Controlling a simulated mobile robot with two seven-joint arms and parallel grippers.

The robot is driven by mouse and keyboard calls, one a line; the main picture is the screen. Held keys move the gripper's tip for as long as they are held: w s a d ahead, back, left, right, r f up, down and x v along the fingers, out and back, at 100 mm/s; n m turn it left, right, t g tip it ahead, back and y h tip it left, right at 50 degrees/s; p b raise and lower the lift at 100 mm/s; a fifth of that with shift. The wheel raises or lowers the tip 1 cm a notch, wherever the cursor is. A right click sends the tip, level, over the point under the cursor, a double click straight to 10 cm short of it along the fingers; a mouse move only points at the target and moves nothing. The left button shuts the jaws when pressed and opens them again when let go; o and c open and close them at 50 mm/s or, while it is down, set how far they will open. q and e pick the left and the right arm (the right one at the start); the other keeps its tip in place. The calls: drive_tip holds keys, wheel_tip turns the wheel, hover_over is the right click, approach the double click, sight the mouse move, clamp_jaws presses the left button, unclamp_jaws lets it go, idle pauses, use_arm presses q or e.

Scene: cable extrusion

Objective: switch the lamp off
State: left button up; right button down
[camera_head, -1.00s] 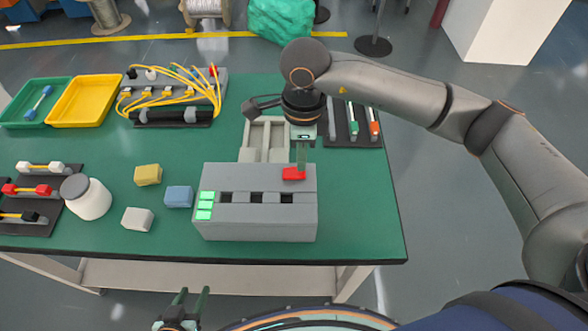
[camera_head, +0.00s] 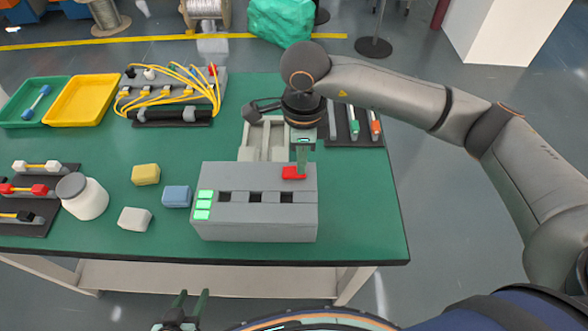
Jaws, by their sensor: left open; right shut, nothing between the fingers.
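The grey box (camera_head: 255,222) stands near the front edge of the table. Three lit green squares (camera_head: 203,205) are stacked at the left of its top, and a row of dark square openings runs beside them. A red switch piece (camera_head: 293,173) sits at the back right of the box's top. My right gripper (camera_head: 302,168) points down at the red piece with shut fingers and nothing between them; I cannot tell whether they touch it. My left gripper (camera_head: 191,296) is open and empty, low in front of the table.
Blue, yellow and white blocks (camera_head: 146,174) and a white jar (camera_head: 84,197) lie left of the box. A grey fixture (camera_head: 263,140) is behind it. Yellow cables (camera_head: 170,88), a yellow tray (camera_head: 80,100) and a green tray (camera_head: 30,112) are at the back left. The right front table corner is clear.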

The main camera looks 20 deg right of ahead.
drive_tip(key=shift+f, duration=0.2)
drive_tip(key=shift+r+p, duration=1.8)
drive_tip(key=shift+r, duration=1.75)
